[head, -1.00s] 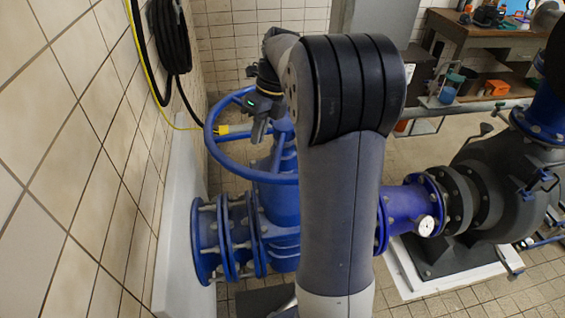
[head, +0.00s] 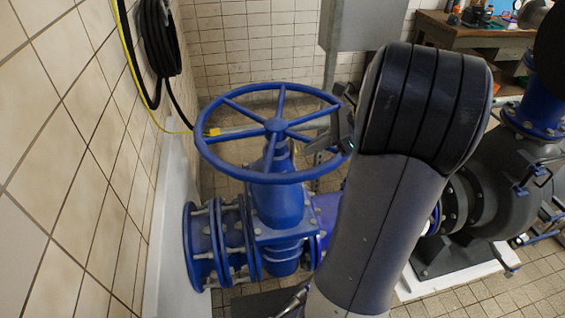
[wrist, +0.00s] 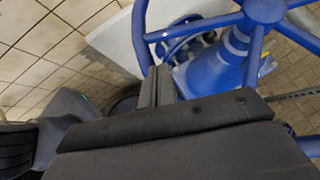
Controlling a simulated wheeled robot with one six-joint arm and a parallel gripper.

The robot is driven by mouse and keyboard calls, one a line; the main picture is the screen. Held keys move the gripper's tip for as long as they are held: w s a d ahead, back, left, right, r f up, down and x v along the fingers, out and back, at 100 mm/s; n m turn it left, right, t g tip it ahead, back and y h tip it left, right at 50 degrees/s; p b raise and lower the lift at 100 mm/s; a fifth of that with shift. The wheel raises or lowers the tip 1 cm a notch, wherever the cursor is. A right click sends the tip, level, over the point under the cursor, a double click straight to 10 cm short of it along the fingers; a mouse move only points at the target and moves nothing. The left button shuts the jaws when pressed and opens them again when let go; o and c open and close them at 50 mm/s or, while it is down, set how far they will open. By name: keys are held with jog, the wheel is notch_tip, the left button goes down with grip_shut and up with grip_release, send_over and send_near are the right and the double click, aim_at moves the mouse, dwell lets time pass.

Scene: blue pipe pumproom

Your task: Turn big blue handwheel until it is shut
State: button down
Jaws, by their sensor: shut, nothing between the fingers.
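The big blue handwheel (head: 275,178) sits level on top of a blue valve (head: 280,205) in the head view, with its hub (head: 276,125) and several spokes showing. My gripper (head: 312,147) is at the wheel's right side, close to the rim; the arm hides little of the wheel. In the wrist view the gripper fingers (wrist: 158,84) are together and empty, with the handwheel's hub (wrist: 264,8), spokes and rim behind them. I cannot tell whether the fingers touch the rim or a spoke.
A tiled wall (head: 50,130) stands close on the left, with a black hose (head: 160,40) and a yellow cable (head: 133,65). A grey cabinet (head: 362,22) is behind the wheel. A dark pump (head: 490,200) and a wooden bench (head: 480,35) are at the right.

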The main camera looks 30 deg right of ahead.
aim_at(264, 167)
jog(key=x, duration=1)
jog(key=shift+p, duration=0.4)
jog(key=shift+w+a+m, duration=0.25)
jog(key=shift+a+m, duration=0.15)
jog(key=shift+a, duration=0.25)
jog(key=shift+t+h, duration=0.3)
jog(key=shift+w+a+r+m+t, duration=0.1)
jog(key=shift+w+a+m+t, duration=0.2)
jog(key=shift+a+m, duration=0.3)
jog(key=w+a+m+t+h, duration=0.1)
jog(key=w+a+m+h, duration=0.1)
jog(key=w+a, duration=0.3)
jog(key=shift+a+m, duration=0.3)
jog(key=shift+a, duration=0.05)
